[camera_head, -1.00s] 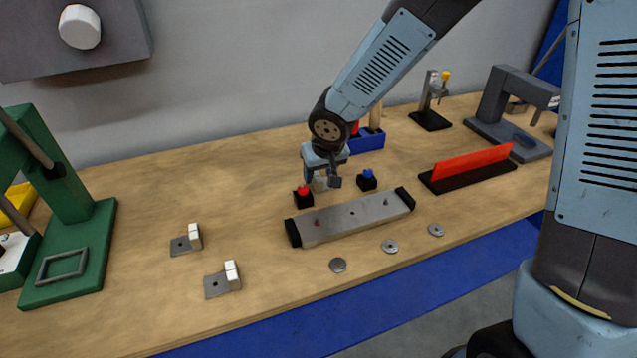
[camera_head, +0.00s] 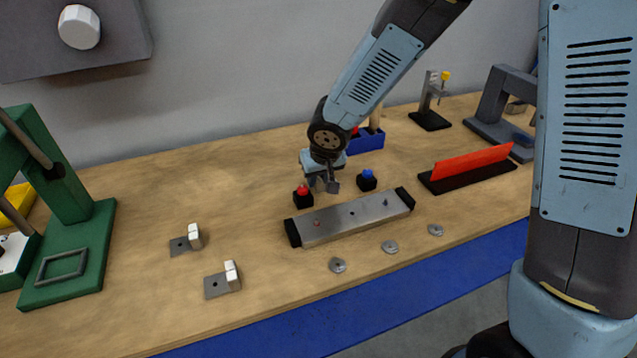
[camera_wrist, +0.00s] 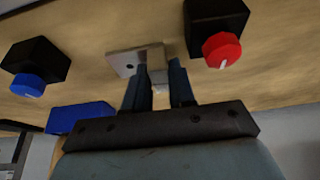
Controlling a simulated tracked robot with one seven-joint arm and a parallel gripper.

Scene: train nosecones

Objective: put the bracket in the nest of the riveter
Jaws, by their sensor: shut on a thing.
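My gripper (camera_head: 324,186) is at mid-bench, behind the metal bar and between the red and blue knobs. In the wrist view its two dark fingers (camera_wrist: 160,85) are shut on a bracket (camera_wrist: 125,62), a grey plate with a hole. The fingers hide part of this bracket, and it is hard to make out in the head view. Two more brackets, grey plates with white blocks, lie at left: one farther back (camera_head: 180,246) and one nearer (camera_head: 216,286). The green press (camera_head: 70,235) at far left, apparently the riveter, has a raised rectangular frame (camera_head: 62,267) on its base, apparently the nest.
Close to my gripper stand a red-knobbed black block (camera_head: 303,198) and a blue-knobbed one (camera_head: 367,181). The metal bar (camera_head: 350,217) lies in front, with several washers (camera_head: 390,247) before it. A red upright plate (camera_head: 473,163) stands at right. Bench left of my gripper is mostly clear.

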